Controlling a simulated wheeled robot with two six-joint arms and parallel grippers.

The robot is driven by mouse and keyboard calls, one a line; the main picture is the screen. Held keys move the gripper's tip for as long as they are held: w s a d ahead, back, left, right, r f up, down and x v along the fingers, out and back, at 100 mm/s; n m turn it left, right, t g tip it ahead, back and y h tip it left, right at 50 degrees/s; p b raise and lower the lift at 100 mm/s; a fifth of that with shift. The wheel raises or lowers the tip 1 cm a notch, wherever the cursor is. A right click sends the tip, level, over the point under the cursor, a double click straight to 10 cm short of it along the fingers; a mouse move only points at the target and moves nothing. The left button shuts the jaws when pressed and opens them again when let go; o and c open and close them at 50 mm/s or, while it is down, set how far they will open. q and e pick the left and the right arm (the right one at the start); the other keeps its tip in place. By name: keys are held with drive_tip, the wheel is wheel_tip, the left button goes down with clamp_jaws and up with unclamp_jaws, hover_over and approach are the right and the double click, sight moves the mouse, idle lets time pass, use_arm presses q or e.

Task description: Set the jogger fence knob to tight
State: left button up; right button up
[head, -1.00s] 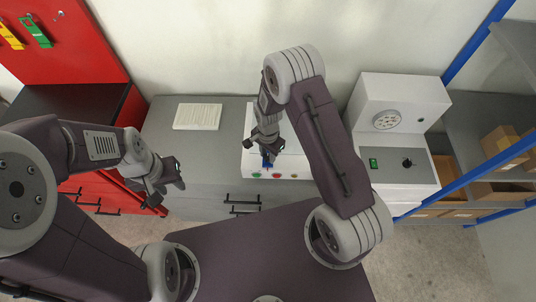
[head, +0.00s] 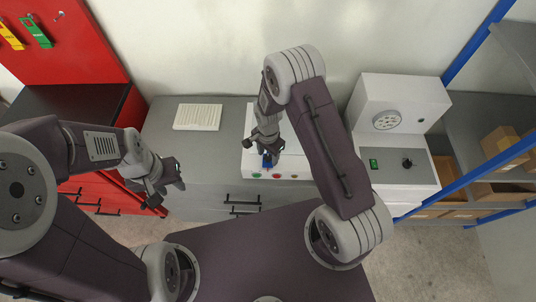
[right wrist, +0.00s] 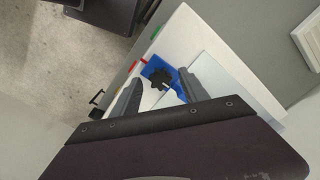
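The black lobed knob (right wrist: 161,79) sits on a blue bracket (right wrist: 158,66) on the white box former, seen in the right wrist view. In the head view the blue bracket (head: 268,161) shows just below my right gripper (head: 263,146), and the knob is hidden or too small to make out. My right gripper (right wrist: 160,75) is open. Its fingers appear on either side of the knob in the wrist view, with gaps between; whether they reach down to its height I cannot tell. My left gripper (head: 168,184) is open and empty, left of the grey cabinet front.
The white box former (head: 290,165) has red and green buttons along its front edge and stands on a grey cabinet (head: 190,150). A white machine (head: 400,110) with another black knob (head: 407,162) stands right.

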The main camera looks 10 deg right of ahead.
sight(269, 156)
wheel_tip(269, 156, up, 9)
drive_tip(key=b, duration=0.2)
idle(0.5)
drive_tip(key=s+d+r+n+b, duration=0.1)
drive_tip(key=s+d+n+b, duration=0.1)
drive_tip(key=s+n, duration=0.3)
drive_tip(key=s+d+r+n+t+b, duration=0.1)
drive_tip(key=s+d+n+b, duration=0.2)
drive_tip(key=s+n, duration=0.3)
drive_tip(key=shift+s+d, duration=0.35)
drive_tip(key=shift+s, duration=0.6)
drive_tip(key=shift+s, duration=0.2)
